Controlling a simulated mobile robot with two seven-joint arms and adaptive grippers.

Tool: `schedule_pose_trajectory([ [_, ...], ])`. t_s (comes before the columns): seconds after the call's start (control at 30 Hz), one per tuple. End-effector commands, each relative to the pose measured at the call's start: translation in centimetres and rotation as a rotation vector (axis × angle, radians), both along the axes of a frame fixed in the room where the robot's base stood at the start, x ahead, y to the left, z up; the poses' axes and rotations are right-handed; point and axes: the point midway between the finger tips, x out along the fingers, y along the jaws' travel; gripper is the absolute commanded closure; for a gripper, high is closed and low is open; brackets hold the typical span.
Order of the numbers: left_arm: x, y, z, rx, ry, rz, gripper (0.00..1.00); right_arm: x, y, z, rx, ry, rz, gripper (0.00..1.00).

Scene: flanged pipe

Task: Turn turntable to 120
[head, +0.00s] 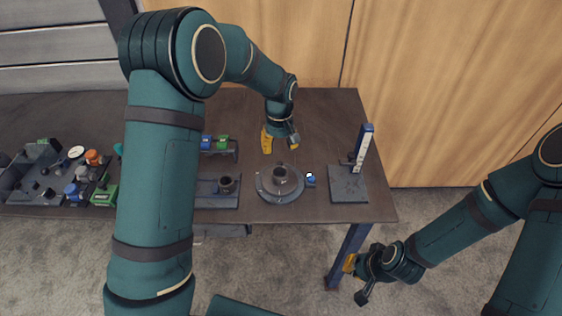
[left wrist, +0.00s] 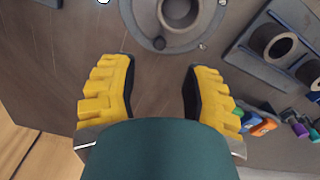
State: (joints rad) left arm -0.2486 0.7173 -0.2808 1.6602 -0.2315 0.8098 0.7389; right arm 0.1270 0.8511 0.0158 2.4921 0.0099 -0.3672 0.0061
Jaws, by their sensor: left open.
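The turntable (head: 264,194) is a round grey disc on the dark table, with a grey flanged pipe (head: 281,176) standing at its middle. A small blue part (head: 310,181) sits at its right edge. In the left wrist view the turntable (left wrist: 146,32) shows at the top, cut off by the frame edge, with the pipe (left wrist: 178,12) on it. My left gripper (head: 281,143) is behind the turntable, apart from it; its yellow fingers (left wrist: 158,85) are open and empty. My right gripper (head: 355,280) hangs low in front of the table; its jaw state is unclear. No angle marking is readable.
A grey stand with an upright white and blue scale (head: 363,148) is right of the turntable. A fixture with a dark ring (head: 227,184) is left. A rack with blue and green parts (head: 222,142) stands behind it. Assorted parts lie in a tray far left.

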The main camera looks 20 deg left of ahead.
Motion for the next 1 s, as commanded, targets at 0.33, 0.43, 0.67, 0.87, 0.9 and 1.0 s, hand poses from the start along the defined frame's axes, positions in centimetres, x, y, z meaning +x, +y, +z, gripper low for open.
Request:
schedule_pose_trajectory([
  [0.33, 0.0, 0.1, -5.9, 0.0, 0.001, 0.0, 0.53, -0.2, 0.0, -0.7, 0.001, 0.006, 0.004, 1.0],
  [0.43, 0.0, 0.0, -6.6, 0.001, 0.001, -0.001, 0.53, -0.3, 0.0, -0.8, 0.001, 0.006, 0.004, 1.0],
  [0.67, 0.0, 0.0, -7.1, 0.0, -0.001, -0.001, 0.53, -0.3, 0.0, -0.8, 0.002, 0.007, 0.005, 1.0],
  [0.87, 0.0, 0.0, -7.1, -0.001, -0.001, -0.001, 0.64, -0.3, 0.0, -0.8, 0.001, 0.007, 0.005, 1.0],
  [0.9, 0.0, 0.0, -7.1, -0.001, -0.001, -0.001, 0.78, -0.3, 0.0, -0.8, 0.001, 0.007, 0.005, 1.0],
  [1.0, 0.0, 0.0, -7.1, -0.001, -0.001, -0.001, 1.0, -0.3, 0.0, -0.8, 0.001, 0.007, 0.005, 1.0],
])
